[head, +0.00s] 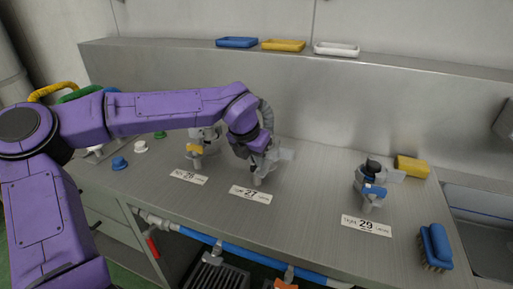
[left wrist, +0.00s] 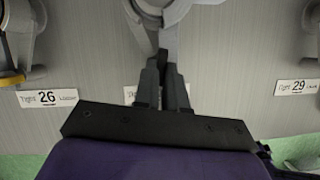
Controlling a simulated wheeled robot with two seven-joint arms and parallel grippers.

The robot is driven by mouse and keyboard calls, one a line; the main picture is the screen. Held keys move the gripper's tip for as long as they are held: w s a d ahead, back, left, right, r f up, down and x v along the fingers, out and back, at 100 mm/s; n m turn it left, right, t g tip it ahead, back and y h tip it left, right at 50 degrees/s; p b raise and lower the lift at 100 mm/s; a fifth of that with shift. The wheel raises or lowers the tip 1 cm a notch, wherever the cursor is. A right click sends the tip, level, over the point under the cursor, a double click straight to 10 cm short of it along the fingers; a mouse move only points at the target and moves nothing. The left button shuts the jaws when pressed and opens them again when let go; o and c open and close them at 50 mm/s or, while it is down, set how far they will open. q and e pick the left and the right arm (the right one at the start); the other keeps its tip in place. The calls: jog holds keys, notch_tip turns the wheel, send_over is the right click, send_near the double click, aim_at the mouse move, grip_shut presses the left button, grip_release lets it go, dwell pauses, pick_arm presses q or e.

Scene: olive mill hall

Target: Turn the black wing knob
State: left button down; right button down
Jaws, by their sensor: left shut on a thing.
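My left gripper (head: 260,165) reaches down to the grey fitting (head: 274,156) behind the card marked 27 (head: 250,194). In the left wrist view its two grey fingers (left wrist: 166,62) are close together with a dark sliver between them, shut on the black wing knob. The fingers hide nearly all of the knob, so its turn angle cannot be told. The grey fitting body (left wrist: 172,10) shows beyond the fingertips. My right gripper is in neither view.
A fitting with a yellow wing (head: 194,149) stands left, behind card 26. One with a blue wing (head: 375,191) stands right, behind card 29 (head: 367,225). A blue brush (head: 435,244) and yellow sponge (head: 412,167) lie further right, near a sink. Bench between 27 and 29 is clear.

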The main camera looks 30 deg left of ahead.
pick_arm(q)
jog(key=m+h+p, duration=0.1)
jog(key=m+p, duration=0.2)
jog(key=p, duration=0.1)
jog(key=m+h+p, duration=0.1)
jog(key=m+p, duration=0.2)
jog(key=p, duration=0.1)
jog(key=m+g+h+p, duration=0.1)
jog(key=m+p, duration=0.2)
jog(key=p, duration=0.1)
jog(key=shift+w+a+r, duration=0.15)
jog(key=shift+a+r, duration=0.15)
jog(key=m+g+h+p, duration=0.1)
jog(key=m+p, duration=0.1)
jog(key=shift+f+m, duration=0.15)
jog(key=shift+m, duration=0.25)
jog(key=shift+w+f+m+g, duration=0.15)
jog(key=shift+m+g, duration=0.55)
jog(key=shift+m, duration=1.2)
jog(key=c, duration=1.2)
grip_release()
jog(key=shift+h, duration=0.3)
jog(key=w+b+v, duration=0.1)
jog(key=v, duration=0.9)
jog(key=shift+s+r, duration=0.3)
jog(key=shift+s, duration=0.15)
jog(key=shift+a, duration=0.15)
